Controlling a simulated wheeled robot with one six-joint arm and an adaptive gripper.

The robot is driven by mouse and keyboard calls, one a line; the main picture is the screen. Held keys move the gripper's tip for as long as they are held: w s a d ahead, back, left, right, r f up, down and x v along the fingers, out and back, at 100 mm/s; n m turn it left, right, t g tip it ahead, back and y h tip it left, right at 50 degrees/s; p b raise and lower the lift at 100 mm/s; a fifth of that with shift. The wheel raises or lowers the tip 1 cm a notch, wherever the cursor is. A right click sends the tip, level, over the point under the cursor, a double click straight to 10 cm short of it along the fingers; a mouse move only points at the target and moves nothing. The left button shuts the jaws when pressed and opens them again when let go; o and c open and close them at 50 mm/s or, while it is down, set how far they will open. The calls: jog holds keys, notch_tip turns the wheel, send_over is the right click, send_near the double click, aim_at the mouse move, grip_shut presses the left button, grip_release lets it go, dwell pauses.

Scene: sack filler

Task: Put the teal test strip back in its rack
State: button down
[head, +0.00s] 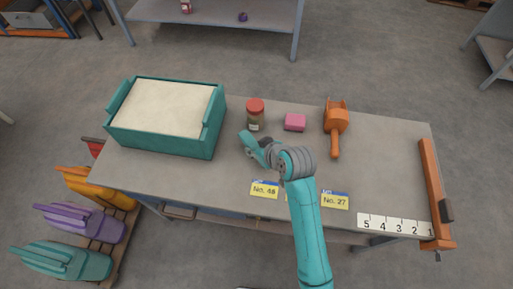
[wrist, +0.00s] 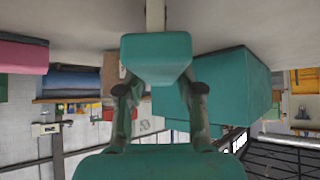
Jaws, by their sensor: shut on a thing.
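My gripper (wrist: 159,88) is shut on a teal block, which I take as the teal test strip (wrist: 156,50), in the wrist view. A narrow pale piece (wrist: 155,14) shows just beyond it; I cannot tell if it is part of the strip. In the head view my gripper (head: 258,150) is over the middle of the bench, left of my wrist joint and in front of the jar. The strip cannot be told apart from the gripper there. I cannot identify the rack for certain; part of the bench is hidden behind my arm.
On the bench (head: 385,160) are a teal box with pale filling (head: 208,140), a red-lidded jar (head: 255,115), a pink block (head: 294,122) and an orange scoop (head: 335,120). An orange bar (head: 433,180) and numbered strip (head: 396,224) are at right. Cards lie along the front.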

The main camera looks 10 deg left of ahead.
jog(key=shift+f, duration=0.35)
jog(key=shift+f, duration=0.15)
jog(key=c, duration=0.7)
grip_release()
jog(key=shift+r, duration=0.2)
jog(key=v, duration=1.2)
